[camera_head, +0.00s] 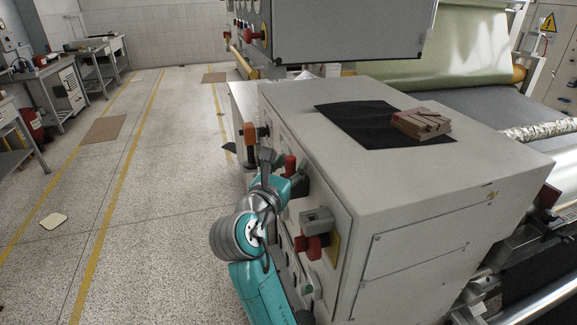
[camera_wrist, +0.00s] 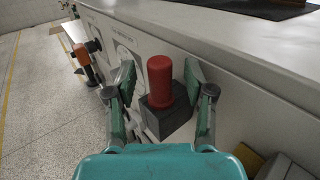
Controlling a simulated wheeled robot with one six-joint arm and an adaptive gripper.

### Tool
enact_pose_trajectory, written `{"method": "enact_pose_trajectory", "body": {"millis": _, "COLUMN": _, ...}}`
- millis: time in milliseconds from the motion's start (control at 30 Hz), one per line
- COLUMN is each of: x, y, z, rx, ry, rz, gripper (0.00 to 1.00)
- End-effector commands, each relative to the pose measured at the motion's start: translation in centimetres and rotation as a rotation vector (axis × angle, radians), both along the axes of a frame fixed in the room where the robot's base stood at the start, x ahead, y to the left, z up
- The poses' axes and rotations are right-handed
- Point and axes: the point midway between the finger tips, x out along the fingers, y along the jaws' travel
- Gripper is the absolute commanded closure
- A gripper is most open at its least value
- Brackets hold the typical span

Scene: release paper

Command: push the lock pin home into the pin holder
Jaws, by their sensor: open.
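The red lock pin (camera_wrist: 160,80) stands up from a dark grey block (camera_wrist: 168,119), which looks like the pin holder, on the side panel of the grey machine cabinet. How deep the pin sits cannot be told. In the head view the red pin (camera_head: 290,165) shows beside my gripper (camera_head: 285,172). In the wrist view my gripper (camera_wrist: 160,70) is open, with one finger on each side of the pin and gaps visible between them. In the head view my arm partly hides the holder.
A grey block with a red part (camera_head: 310,245) sits nearer on the same panel. An orange handle (camera_head: 250,135) is farther along it. Open floor lies left.

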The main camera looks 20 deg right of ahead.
Motion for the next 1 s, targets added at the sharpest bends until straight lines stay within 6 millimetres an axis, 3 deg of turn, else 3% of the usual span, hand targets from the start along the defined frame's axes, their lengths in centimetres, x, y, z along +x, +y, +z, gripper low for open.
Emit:
{"method": "enact_pose_trajectory", "body": {"millis": 167, "x": -1.1, "y": 1.0, "z": 0.0, "rx": 0.0, "ry": 0.0, "rz": 0.001, "gripper": 0.47}}
{"method": "enact_pose_trajectory", "body": {"millis": 633, "x": -7.7, "y": 6.4, "z": 0.0, "rx": 0.0, "ry": 0.0, "rz": 0.003, "gripper": 0.47}}
{"method": "enact_pose_trajectory", "body": {"millis": 1000, "x": -9.3, "y": 7.5, "z": 0.0, "rx": 0.0, "ry": 0.0, "rz": 0.0, "gripper": 0.47}}
